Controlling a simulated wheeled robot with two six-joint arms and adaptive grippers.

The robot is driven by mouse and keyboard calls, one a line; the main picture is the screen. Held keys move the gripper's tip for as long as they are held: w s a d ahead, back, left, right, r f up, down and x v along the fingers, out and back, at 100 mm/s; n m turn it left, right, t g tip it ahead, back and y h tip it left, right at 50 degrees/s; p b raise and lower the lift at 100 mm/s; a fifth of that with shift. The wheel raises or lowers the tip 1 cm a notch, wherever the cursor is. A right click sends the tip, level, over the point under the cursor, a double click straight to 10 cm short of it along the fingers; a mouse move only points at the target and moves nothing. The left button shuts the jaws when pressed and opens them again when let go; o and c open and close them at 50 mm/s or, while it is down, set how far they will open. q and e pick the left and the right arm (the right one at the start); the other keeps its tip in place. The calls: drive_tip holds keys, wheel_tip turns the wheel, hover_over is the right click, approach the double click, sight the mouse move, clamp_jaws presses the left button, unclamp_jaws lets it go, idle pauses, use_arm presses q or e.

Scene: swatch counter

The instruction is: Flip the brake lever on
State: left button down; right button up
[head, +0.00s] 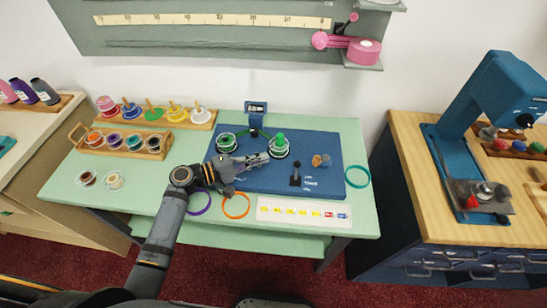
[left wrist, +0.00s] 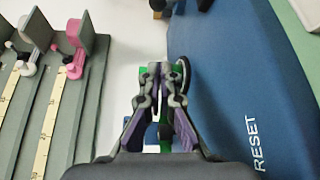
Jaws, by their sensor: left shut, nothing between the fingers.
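The blue machine base (head: 262,183) lies on the green counter, with a green-topped spool (head: 279,146) and a darker green spool (head: 226,142) on it. A small black lever (head: 295,172) stands upright on the base's right half, beside white lettering too small to read; I take it as the brake lever. My left gripper (head: 264,158) is shut and empty above the base, its tips close to the green-topped spool and left of the lever. Contact cannot be told. In the left wrist view, its fingers (left wrist: 160,76) hide part of the spool, and the lever is not clear.
An orange-brown and blue knob (head: 320,160) sits right of the lever. A card strip (head: 303,212) lies in front. Orange (head: 236,207), purple and teal (head: 357,176) rings lie around the base. A pink-armed gauge (head: 362,50) hangs on the wall. White RESET lettering (left wrist: 254,144) shows on the base.

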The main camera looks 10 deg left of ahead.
sight(296, 170)
use_arm(q)
drive_tip(key=p+x, duration=0.1)
drive_tip(key=x, duration=0.8)
drive_tip(key=shift+r+p, duration=0.2)
drive_tip(key=shift+p, duration=0.2)
drive_tip(key=s, duration=0.1)
drive_tip(key=s+p, duration=0.2)
drive_tip(key=shift+s+d+r, duration=0.2)
drive_tip(key=shift+d+r, duration=0.05)
drive_tip(key=shift+r, duration=0.05)
drive_tip(key=shift+s, duration=0.3)
drive_tip(key=shift+d, duration=0.1)
use_arm(e)
drive_tip(key=r, duration=0.2)
drive_tip(key=w+r, duration=0.1)
drive_tip(key=r, duration=0.1)
drive_tip(key=shift+r, duration=0.15)
use_arm(q)
drive_tip(key=shift+f, duration=0.1)
